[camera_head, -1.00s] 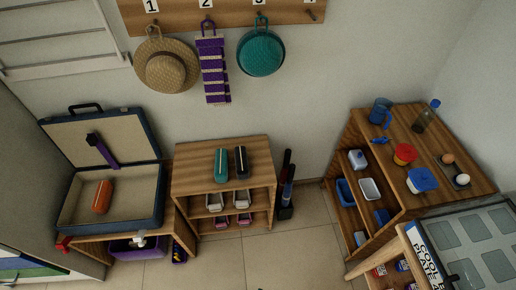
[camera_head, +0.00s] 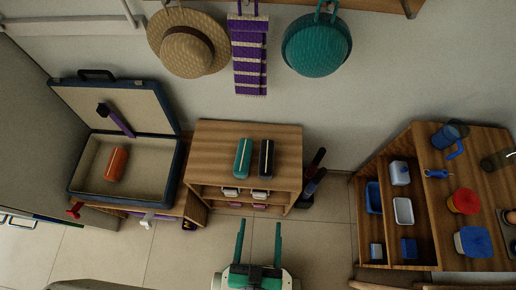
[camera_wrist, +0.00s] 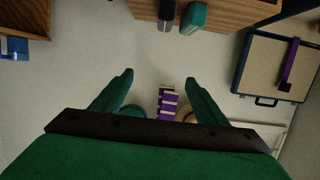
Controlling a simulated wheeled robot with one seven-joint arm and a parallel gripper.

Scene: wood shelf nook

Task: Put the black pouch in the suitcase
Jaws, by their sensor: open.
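The black pouch (camera_head: 266,159) lies on top of the small wooden shelf, just right of a teal pouch (camera_head: 243,158). In the wrist view the black pouch (camera_wrist: 166,22) shows at the top, beside the teal one. The suitcase (camera_head: 176,178) stands open at the left, its lid raised against the wall. An orange pouch (camera_head: 117,164) lies inside it, toward the left. My gripper (camera_head: 259,226) is open and empty in front of the small shelf, apart from both pouches. Its two green fingers (camera_wrist: 155,92) are spread wide in the wrist view.
The small shelf (camera_head: 213,137) holds several small items in its lower compartments. Dark upright objects (camera_head: 313,180) stand at its right side. A wooden shelf unit (camera_head: 421,160) with cups and boxes is at the right. A hat, striped scarf and teal hat hang above.

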